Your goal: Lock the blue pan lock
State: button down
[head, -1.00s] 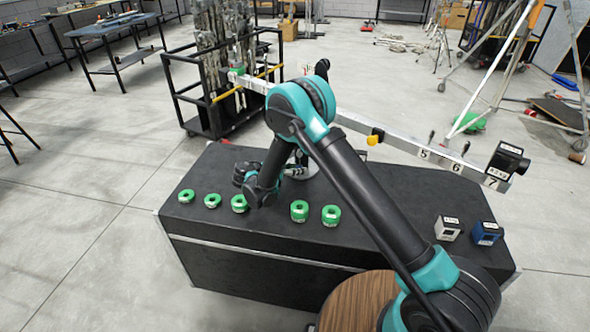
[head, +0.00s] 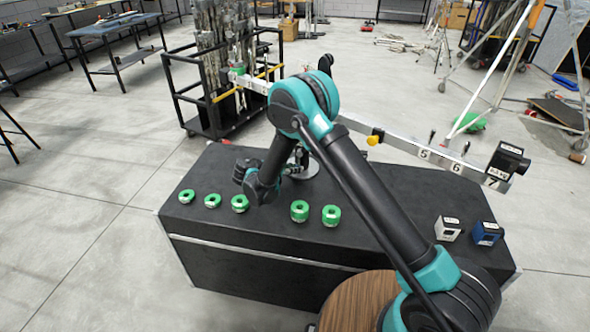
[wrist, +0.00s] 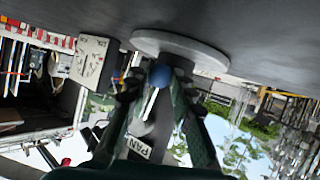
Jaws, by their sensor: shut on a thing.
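The blue pan lock (wrist: 160,76) is a round blue knob with a pale lever, seen in the middle of the wrist view beside a dark post labelled PAN (wrist: 138,147). My gripper (wrist: 158,88) has its dark fingers on both sides of the knob and is shut on it. In the head view my gripper (head: 293,171) is at the base of the post on the black case, partly hidden by my arm. The blue knob cannot be made out there.
Several green rings (head: 240,203) stand along the front of the black case (head: 250,270). A white box (head: 448,229) and a blue box (head: 487,233) sit at its right end. A long numbered beam (head: 400,148) crosses above the case. A round pale base plate (wrist: 180,48) is near the knob.

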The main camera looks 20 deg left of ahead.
jog(key=a+m+y, duration=0.1)
jog(key=a+r+m+g+y, duration=0.1)
jog(key=shift+s+r+y, duration=0.1)
jog(key=shift+y, duration=0.3)
jog(key=y, duration=0.1)
jog(key=a+r+m+y, duration=0.1)
jog(key=shift+a+r+m+y, duration=0.1)
jog(key=shift+r+m+y, duration=0.2)
jog(key=shift+y, duration=0.1)
jog(key=y, duration=0.1)
jog(key=r+m+y, duration=0.1)
jog(key=shift+a+r+m+g+y, duration=0.3)
jog(key=shift+a+y, duration=0.1)
jog(key=shift+a+r+m+y, duration=0.15)
jog(key=shift+r+m+y, duration=0.85)
jog(key=shift+y, duration=0.5)
jog(key=shift+r, duration=0.1)
jog(key=c, duration=1.3)
grip_release()
